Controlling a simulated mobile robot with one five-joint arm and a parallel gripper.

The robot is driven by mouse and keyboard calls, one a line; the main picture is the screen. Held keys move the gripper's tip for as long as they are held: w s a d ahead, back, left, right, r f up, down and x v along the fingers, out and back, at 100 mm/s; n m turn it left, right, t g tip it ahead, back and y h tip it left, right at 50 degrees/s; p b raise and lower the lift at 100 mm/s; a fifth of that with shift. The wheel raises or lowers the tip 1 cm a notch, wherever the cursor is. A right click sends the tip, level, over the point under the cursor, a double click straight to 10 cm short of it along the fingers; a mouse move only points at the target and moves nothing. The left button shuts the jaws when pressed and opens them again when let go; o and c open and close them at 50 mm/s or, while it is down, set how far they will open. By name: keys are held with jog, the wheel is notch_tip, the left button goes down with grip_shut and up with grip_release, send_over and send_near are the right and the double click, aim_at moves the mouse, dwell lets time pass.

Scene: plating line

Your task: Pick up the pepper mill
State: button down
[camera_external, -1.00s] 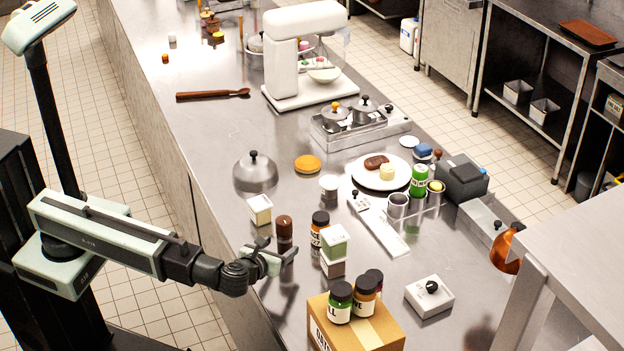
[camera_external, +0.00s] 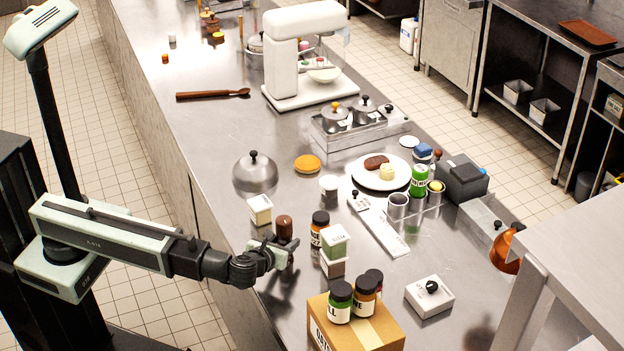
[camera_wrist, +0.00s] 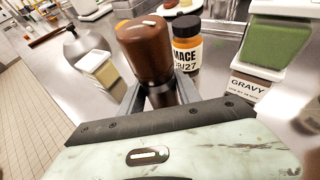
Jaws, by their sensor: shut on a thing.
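The pepper mill (camera_external: 284,227) is brown with a rounded top and stands upright near the counter's left edge. My gripper (camera_external: 275,251) is shut on its lower part. In the wrist view, the mill (camera_wrist: 145,50) rises between the two fingers of my gripper (camera_wrist: 160,95). The mill's base is hidden behind the gripper, so I cannot tell whether it touches the counter.
A jar labelled MACE (camera_wrist: 187,45) stands just right of the mill. Stacked tubs (camera_external: 334,242) are further right. A pale tub (camera_external: 260,209) stands behind left. A cardboard box (camera_external: 376,325) with jars is in front.

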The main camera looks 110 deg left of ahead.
aim_at(284, 219)
notch_tip(284, 219, up, 10)
jog(key=p, duration=1)
jog(key=shift+r, duration=0.15)
jog(key=shift+f, duration=0.2)
